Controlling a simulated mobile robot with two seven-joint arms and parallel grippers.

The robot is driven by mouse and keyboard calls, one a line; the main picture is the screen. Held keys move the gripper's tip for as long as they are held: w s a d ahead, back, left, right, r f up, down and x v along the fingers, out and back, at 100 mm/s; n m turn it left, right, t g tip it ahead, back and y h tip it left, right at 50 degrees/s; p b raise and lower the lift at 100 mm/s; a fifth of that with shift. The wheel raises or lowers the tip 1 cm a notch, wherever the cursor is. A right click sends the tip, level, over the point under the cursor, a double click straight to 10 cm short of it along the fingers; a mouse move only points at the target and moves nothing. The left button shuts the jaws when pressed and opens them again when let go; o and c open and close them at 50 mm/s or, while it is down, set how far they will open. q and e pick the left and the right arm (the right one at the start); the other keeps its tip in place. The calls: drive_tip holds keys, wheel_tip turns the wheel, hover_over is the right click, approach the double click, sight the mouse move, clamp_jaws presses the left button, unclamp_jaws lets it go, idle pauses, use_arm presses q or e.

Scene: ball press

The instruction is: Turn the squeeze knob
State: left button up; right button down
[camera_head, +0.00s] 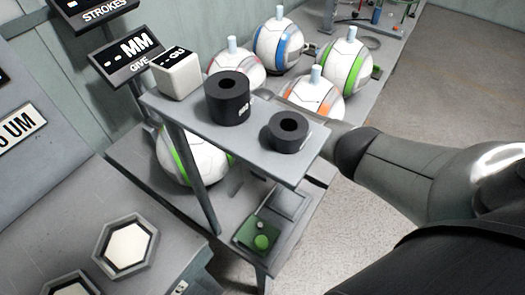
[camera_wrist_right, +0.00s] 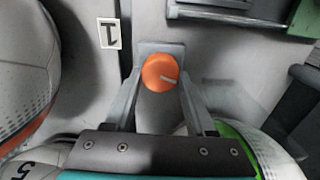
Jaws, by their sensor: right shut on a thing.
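My left gripper is not in view.
A grey shelf (camera_head: 216,133) carries a white cube (camera_head: 178,76) and two black cylinders (camera_head: 228,98). Several white balls with coloured bands (camera_head: 279,45) stand behind it, and a green-banded ball (camera_head: 185,158) sits below. The floor at right is clear.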

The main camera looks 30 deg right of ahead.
drive_tip(key=shift+r+m+p, duration=0.15)
drive_tip(key=shift+m+p, duration=0.3)
drive_tip(key=shift+m, duration=0.35)
drive_tip(key=shift+m+p, duration=0.45)
drive_tip(key=shift+m, duration=0.45)
drive_tip(key=c, duration=1.6)
unclamp_jaws()
drive_tip(key=c, duration=1.6)
unclamp_jaws()
drive_tip(key=shift+c, duration=1.2)
unclamp_jaws()
wheel_tip(320, 180, up, 15)
drive_tip(key=p, duration=0.5)
drive_tip(key=shift+p, duration=0.4)
